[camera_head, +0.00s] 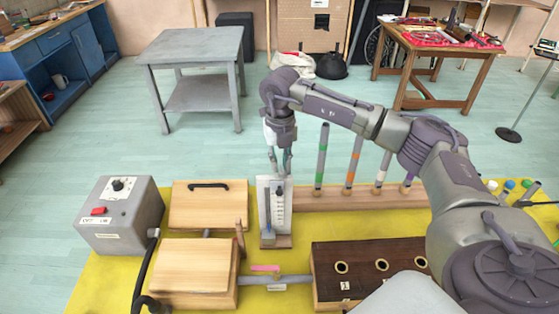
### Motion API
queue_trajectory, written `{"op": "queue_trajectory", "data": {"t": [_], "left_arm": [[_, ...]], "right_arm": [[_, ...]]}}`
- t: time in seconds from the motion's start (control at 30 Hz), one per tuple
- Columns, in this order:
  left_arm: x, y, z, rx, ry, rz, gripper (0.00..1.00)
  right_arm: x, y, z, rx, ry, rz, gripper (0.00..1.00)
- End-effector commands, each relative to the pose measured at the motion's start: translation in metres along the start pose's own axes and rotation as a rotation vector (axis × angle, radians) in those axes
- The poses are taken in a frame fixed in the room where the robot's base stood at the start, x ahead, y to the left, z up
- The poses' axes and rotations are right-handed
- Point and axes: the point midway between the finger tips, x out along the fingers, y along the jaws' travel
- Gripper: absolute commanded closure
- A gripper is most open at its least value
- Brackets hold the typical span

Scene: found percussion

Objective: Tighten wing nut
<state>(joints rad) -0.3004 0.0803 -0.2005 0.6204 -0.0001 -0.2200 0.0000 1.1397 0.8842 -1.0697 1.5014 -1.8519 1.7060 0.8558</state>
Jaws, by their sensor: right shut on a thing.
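My right gripper (279,168) points down at the top of an upright white scale stand (264,208). Its fingers are shut on a small part there, which they mostly hide, and I cannot tell for sure that it is the wing nut. The stand has a vertical row of marks and a small blue piece near its foot. A pink bar-like piece (265,268) lies over a grey bar (283,280) in front of the stand. No wing nut shows clearly. My left gripper is not in view.
Around the stand on the yellow mat (390,222) are a grey control box (120,213), wooden boxes (195,267), a dark-topped box with holes (365,255) and a rack of upright tubes (322,160). A grey table (193,48) stands behind.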

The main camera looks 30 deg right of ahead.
Motion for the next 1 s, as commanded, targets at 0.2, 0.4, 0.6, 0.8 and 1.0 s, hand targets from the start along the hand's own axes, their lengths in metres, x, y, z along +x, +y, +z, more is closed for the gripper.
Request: {"op": "queue_trajectory", "data": {"t": [0.2,0.4,0.6,0.8,1.0], "left_arm": [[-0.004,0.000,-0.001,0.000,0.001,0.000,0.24],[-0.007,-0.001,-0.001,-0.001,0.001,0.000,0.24],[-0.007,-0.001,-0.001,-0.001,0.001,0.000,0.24],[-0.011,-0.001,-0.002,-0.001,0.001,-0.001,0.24],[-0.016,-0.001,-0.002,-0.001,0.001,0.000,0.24]], "right_arm": [[-0.002,-0.003,-0.001,0.144,0.000,0.000,1.00],[-0.001,-0.007,-0.001,0.339,0.000,0.001,1.00],[-0.001,-0.007,-0.001,0.350,-0.001,0.001,1.00],[-0.001,-0.009,-0.002,0.451,0.000,0.000,1.00],[-0.001,-0.013,-0.004,0.673,-0.001,0.001,1.00]]}}
